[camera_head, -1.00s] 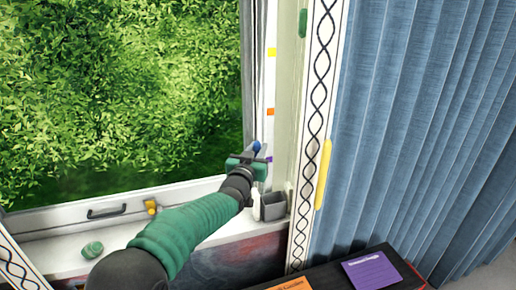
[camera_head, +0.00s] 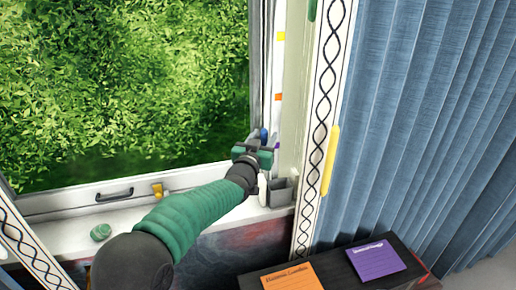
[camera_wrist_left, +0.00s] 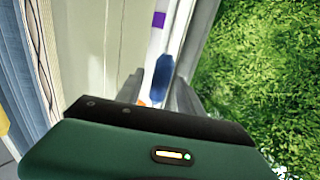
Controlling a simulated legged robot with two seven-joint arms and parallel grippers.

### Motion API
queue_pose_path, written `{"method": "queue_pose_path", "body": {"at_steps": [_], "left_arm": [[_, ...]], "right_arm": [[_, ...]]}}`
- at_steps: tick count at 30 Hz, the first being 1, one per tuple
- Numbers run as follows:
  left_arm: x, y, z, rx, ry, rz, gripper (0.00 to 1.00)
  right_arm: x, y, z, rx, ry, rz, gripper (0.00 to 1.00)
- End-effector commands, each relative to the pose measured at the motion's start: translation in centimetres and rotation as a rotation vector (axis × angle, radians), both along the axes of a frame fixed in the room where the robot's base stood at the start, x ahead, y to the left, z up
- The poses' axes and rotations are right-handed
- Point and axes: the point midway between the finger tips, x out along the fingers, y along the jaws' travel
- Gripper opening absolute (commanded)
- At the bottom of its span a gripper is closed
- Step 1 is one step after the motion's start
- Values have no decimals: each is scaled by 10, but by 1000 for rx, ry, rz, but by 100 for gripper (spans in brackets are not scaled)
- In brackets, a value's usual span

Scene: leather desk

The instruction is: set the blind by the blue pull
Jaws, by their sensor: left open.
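The blue pull (camera_head: 264,134) hangs beside the right side of the window frame, just beyond my left gripper. In the left wrist view the blue pull (camera_wrist_left: 162,76) shows between the two grey fingers. My left gripper (camera_head: 263,139) is open, with its fingers pointing at the pull; contact cannot be made out. It also shows in the left wrist view (camera_wrist_left: 158,92). A white strip (camera_head: 279,70) beside the window carries yellow (camera_head: 281,36), orange (camera_head: 278,97) and purple (camera_head: 276,146) marks. The blind itself is not clearly seen. My right gripper is out of view.
A small grey bin (camera_head: 281,192) stands on the white sill (camera_head: 135,213) below my left gripper. A green round object (camera_head: 101,232) lies farther left. A blue curtain (camera_head: 410,130) hangs at right. Orange (camera_head: 291,277) and purple (camera_head: 377,260) cards lie on a dark surface.

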Motion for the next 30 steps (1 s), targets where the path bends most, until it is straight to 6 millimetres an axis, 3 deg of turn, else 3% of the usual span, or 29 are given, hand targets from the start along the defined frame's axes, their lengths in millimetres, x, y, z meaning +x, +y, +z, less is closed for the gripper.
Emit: {"method": "queue_pose_path", "body": {"at_steps": [5, 12, 18, 22, 30], "left_arm": [[-37, 11, -1, 0, -2, 1, 44], [-106, 30, -1, 0, -2, 0, 44], [-146, 41, -1, 0, -1, 0, 44], [-155, 44, 0, 0, -1, 0, 44], [-156, 44, 0, 0, 0, 0, 44]], "right_arm": [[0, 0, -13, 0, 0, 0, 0], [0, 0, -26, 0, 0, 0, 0], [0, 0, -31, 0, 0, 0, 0], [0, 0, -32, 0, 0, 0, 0], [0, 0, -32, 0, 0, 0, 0]]}}
